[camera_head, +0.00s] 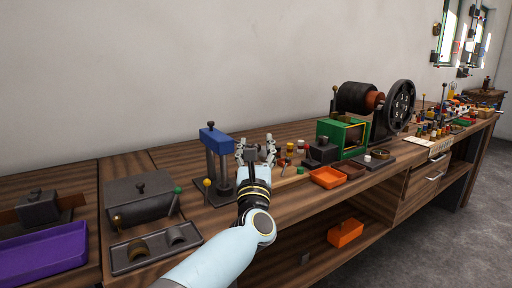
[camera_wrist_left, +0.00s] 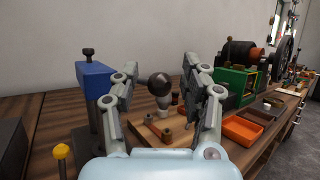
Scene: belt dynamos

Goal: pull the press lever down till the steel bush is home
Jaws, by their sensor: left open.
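The press (camera_head: 214,141) has a blue head on dark posts and stands on the bench left of my left gripper. Its blue head also shows in the left wrist view (camera_wrist_left: 94,80). My left gripper (camera_head: 256,150) is open, its fingers just right of the press. In the left wrist view a dark round knob (camera_wrist_left: 161,83) with a pale part below it shows between the spread fingers. It looks like the lever's end, but its link to the press is hidden. I cannot make out the steel bush in the press. My right gripper is not in view.
A dark tray (camera_head: 130,265) with round parts and a grey box (camera_head: 135,203) lie left of the press. A yellow-knobbed rod (camera_head: 206,184) stands at its front. Right are a wooden board (camera_wrist_left: 150,131), an orange tray (camera_head: 326,178) and a green machine (camera_head: 333,130).

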